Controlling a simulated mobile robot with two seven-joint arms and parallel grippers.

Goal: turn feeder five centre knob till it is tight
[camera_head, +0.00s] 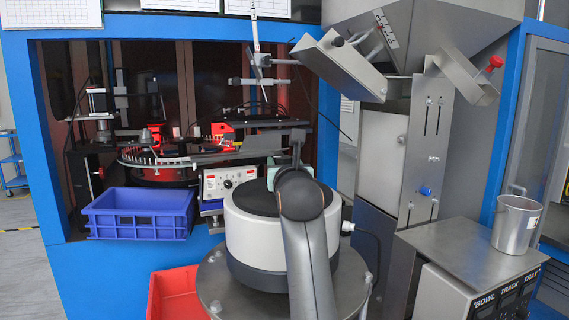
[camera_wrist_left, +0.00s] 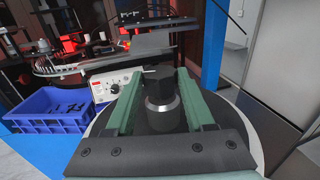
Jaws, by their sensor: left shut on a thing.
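The feeder bowl (camera_head: 240,222) is a white and grey drum with a dark top, in the middle of the head view. In the head view my left gripper (camera_head: 289,165) is mostly behind my own arm, which also hides the knob. My right gripper is in neither view.
A blue crate (camera_head: 140,226) with dark parts inside stands left of the bowl. A red bin (camera_head: 178,292) is in front. A control box (camera_head: 228,182) sits behind the bowl. A metal cup (camera_head: 515,225) stands on the cabinet (camera_head: 470,250) at right.

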